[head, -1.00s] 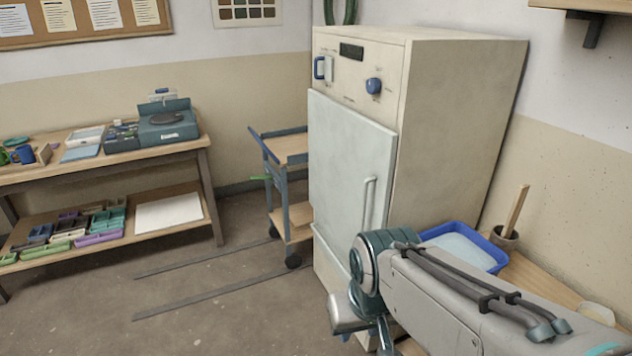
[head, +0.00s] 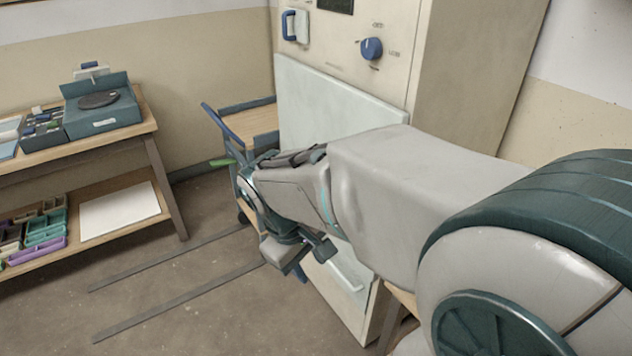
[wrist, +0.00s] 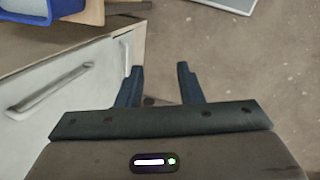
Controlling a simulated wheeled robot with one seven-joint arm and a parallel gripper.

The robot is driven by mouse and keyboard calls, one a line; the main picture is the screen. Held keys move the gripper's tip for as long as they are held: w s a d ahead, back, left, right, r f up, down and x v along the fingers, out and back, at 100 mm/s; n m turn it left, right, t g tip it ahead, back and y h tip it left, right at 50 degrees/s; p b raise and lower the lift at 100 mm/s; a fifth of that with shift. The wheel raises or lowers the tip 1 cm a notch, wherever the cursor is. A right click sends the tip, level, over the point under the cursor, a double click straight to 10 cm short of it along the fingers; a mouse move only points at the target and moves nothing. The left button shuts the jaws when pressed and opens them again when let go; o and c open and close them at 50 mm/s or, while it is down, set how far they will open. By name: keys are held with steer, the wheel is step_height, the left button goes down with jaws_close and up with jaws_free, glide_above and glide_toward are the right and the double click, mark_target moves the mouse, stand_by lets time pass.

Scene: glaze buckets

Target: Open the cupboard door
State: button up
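In the wrist view a pale cupboard door (wrist: 75,70) with wood at its edge fills the left side. A long bar handle (wrist: 48,90) runs slantwise across it. My gripper (wrist: 160,88) is to the right of this front, its two dark fingers apart with only floor between them. It is not touching the handle. In the head view my gripper (head: 302,262) hangs low in front of a tall cream cabinet. A pale bar (head: 346,272) shows just right of it on a pale front. I cannot tell if it is the same handle. My arm hides much there.
The tall cabinet has a large upper panel (head: 315,105) and a blue knob (head: 371,48). A trolley (head: 245,122) stands left of it. A workbench (head: 100,150) stands farther left. A blue-rimmed thing (wrist: 62,8) tops the wrist view's left corner.

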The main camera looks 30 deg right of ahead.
steer(key=w+d+f+n+g+h+b, duration=0.1)
steer(key=w+d+f+n+h+b, duration=0.4)
steer(key=w+n+h, duration=0.3)
steer(key=w+d+f+n+g+h+b, duration=0.1)
steer(key=w+d+f+n+h+b, duration=0.45)
steer(key=w, duration=0.55)
steer(key=s+d+h, duration=0.1)
steer(key=s+d, duration=0.1)
steer(key=d, duration=1.2)
steer(key=shift+r, duration=0.3)
steer(key=shift+h, duration=0.25)
jaws_close()
